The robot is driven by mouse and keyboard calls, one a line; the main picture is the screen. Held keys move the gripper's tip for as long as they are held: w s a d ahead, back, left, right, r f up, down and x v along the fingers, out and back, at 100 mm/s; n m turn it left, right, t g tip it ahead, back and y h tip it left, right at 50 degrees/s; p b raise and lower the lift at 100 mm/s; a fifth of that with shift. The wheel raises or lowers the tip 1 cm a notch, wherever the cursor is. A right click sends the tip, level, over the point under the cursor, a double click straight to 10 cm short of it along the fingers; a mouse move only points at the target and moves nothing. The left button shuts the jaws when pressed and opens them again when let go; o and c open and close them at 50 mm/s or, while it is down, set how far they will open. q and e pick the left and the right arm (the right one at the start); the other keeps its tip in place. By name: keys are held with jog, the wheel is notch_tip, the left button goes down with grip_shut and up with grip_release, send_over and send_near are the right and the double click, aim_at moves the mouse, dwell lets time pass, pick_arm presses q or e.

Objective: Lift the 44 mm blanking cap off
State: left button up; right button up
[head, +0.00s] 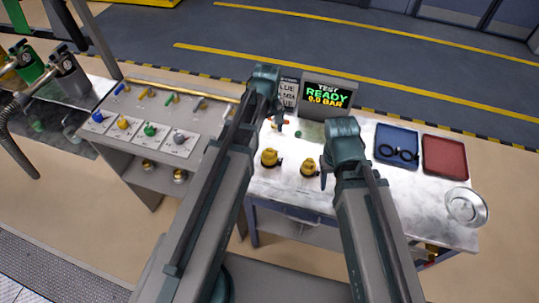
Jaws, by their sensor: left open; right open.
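Two yellow cap-like fittings stand on the light worktop in the head view: a left one (270,157) and a right one (308,168). I cannot tell which is the 44 mm blanking cap; no size marking is readable. My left gripper (278,124) is open above the back of the worktop, behind the left yellow fitting. My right gripper (325,178) is open, just right of the right yellow fitting. I cannot tell if it touches it. My arms hide part of the worktop.
A display (328,95) reads TEST READY 0.0 BAR. A blue tray (396,135) with black rings, a red tray (445,157) and a round metal dish (466,207) are on the right. A side bench (175,100) with coloured fittings stands left.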

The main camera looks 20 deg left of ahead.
aim_at(269, 151)
pick_arm(q)
notch_tip(269, 151, down, 8)
jog(key=b, duration=0.7)
jog(key=shift+r, duration=0.1)
jog(key=f+b, duration=0.5)
jog(key=shift+w+d+f, duration=0.15)
jog(key=shift+d+f, duration=0.05)
jog(key=shift+d, duration=0.05)
jog(key=shift+r, duration=0.1)
jog(key=c, duration=1.2)
jog(key=shift+r, duration=0.15)
